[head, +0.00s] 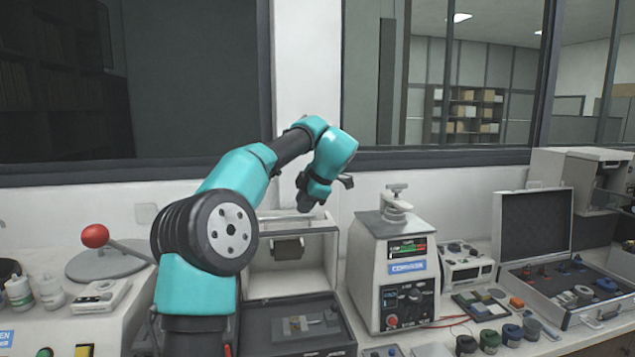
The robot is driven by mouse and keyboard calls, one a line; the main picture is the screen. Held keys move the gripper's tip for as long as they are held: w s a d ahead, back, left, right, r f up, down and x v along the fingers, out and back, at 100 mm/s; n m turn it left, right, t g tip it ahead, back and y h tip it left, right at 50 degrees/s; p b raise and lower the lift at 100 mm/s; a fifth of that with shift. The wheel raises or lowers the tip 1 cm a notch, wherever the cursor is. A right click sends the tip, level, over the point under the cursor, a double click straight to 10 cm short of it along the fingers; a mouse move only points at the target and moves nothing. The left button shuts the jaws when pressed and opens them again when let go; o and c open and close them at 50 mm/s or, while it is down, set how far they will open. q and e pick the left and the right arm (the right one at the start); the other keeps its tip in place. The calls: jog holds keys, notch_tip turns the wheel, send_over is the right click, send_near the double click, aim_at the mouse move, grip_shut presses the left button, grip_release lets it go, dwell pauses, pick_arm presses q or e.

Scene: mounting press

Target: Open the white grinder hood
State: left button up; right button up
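A white box-like machine part (320,262), which looks like the grinder hood, stands behind my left arm at the middle of the bench. Its front shows an open recess with a dark block inside, and a pale bar runs along its top. A black base with a dark tray (300,330) lies in front of and below it. My arm covers its left part. My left gripper (325,194) is just above the right part of its top, with its two dark fingers spread and nothing between them. I cannot tell whether a finger touches it. My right gripper is out of view.
A white press-like machine (408,255) with a small screen stands close to the right. An open case (535,225) with small parts is farther right. A red ball-topped lever (95,236) and white jars (50,292) are at left. A wall and windows stand behind.

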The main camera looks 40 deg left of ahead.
pick_arm(q)
jog(key=v, duration=0.8)
